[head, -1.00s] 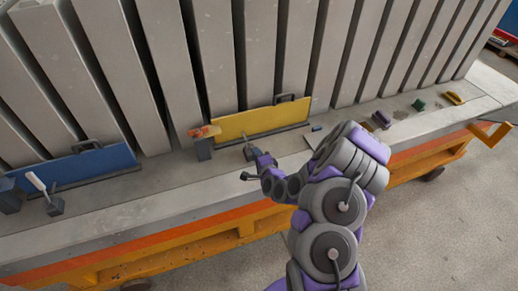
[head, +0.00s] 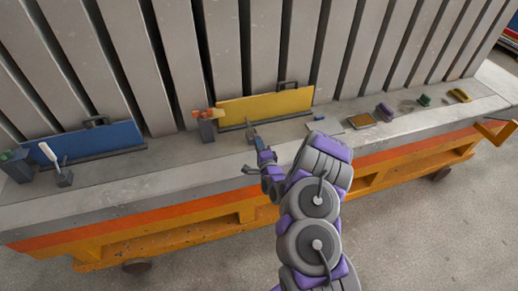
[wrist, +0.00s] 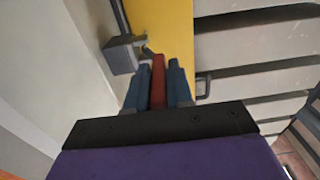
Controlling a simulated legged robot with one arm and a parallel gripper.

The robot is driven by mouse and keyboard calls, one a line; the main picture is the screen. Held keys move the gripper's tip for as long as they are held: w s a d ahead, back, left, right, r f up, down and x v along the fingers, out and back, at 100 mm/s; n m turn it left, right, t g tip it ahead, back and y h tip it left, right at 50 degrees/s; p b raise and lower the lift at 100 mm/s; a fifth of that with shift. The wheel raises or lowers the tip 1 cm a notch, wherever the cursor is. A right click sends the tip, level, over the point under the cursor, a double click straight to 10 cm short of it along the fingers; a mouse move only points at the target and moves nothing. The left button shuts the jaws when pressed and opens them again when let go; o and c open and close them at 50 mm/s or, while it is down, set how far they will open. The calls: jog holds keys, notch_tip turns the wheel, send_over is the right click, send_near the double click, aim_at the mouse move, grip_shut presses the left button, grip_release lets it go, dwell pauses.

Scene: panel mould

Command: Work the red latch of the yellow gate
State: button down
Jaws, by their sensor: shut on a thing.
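The yellow gate (head: 270,104) stands upright against the grey slabs, with a dark handle on its top edge. It also shows in the wrist view (wrist: 170,22). In the wrist view the red latch (wrist: 158,82) is a red bar between the two blue fingers of my gripper (wrist: 158,85), which are shut on it. Beyond the fingertips a dark grey block (wrist: 122,55) sits beside the gate. In the head view my gripper (head: 256,140) is low in front of the gate, and it mostly hides the latch.
A post (head: 207,129) with an orange-red top stands at the gate's left end. A blue gate (head: 88,142) and a white lever (head: 47,152) are further left. Several small items, including a yellow one (head: 459,95), lie on the ledge (head: 400,128) to the right.

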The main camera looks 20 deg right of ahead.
jog(key=shift+d+f, duration=0.15)
jog(key=shift+d, duration=0.1)
jog(key=c, duration=1.4)
grip_release()
jog(key=o, duration=0.3)
jog(key=shift+d, duration=0.2)
jog(key=shift+a, duration=0.1)
jog(key=shift+s+a, duration=0.2)
jog(key=shift+s, duration=0.2)
jog(key=s+p, duration=0.1)
jog(key=s, duration=1)
jog(key=s+d+p, duration=0.1)
jog(key=s, duration=0.4)
jog(key=shift+s+d+f+p, duration=0.1)
jog(key=shift+s+f+p, duration=0.05)
jog(key=shift+s+p, duration=0.15)
